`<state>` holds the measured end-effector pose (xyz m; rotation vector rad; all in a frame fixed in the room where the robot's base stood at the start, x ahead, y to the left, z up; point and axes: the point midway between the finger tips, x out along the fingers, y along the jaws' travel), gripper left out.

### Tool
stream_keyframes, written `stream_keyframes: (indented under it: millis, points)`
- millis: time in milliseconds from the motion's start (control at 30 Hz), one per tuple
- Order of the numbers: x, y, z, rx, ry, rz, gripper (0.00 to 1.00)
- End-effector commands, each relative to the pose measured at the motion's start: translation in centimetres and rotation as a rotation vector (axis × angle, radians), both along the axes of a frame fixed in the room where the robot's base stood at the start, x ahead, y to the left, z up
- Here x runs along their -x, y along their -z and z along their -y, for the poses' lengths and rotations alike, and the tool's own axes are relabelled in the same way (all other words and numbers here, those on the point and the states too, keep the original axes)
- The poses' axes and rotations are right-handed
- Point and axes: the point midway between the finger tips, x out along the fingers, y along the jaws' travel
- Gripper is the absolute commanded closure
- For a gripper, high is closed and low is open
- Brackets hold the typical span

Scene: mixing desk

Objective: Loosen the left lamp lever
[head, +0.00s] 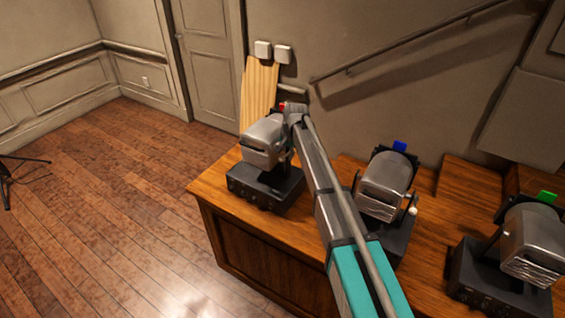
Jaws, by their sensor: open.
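The left lamp (264,143) is a grey metal housing on a black base (262,188) at the left end of the wooden desk. A small red part (281,105) shows at its top right. My arm reaches up from the bottom right, and my gripper (292,108) is at its far end, beside the red part and the lamp's upper right side. My gripper is small in this view, and I cannot tell whether it touches the lamp. The left lamp's lever cannot be made out; my arm covers the lamp's right side.
A middle lamp (384,184) with a blue part (400,146) and a pale knob (412,211) stands right of my arm. A right lamp (533,240) has a green part (547,196). A sloping rail (400,42) runs along the wall. The floor (120,200) at left is mostly clear.

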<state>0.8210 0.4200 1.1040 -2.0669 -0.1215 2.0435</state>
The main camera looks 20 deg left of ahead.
Motion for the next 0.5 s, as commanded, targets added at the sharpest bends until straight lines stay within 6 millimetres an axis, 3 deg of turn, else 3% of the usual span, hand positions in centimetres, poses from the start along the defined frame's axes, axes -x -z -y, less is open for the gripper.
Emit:
stream_keyframes:
  millis: [200,500]
  points:
    - [-0.1,1.8,-0.3,0.000,0.000,0.000,0.30]
    - [-0.1,2.3,-0.5,0.000,0.000,0.000,0.30]
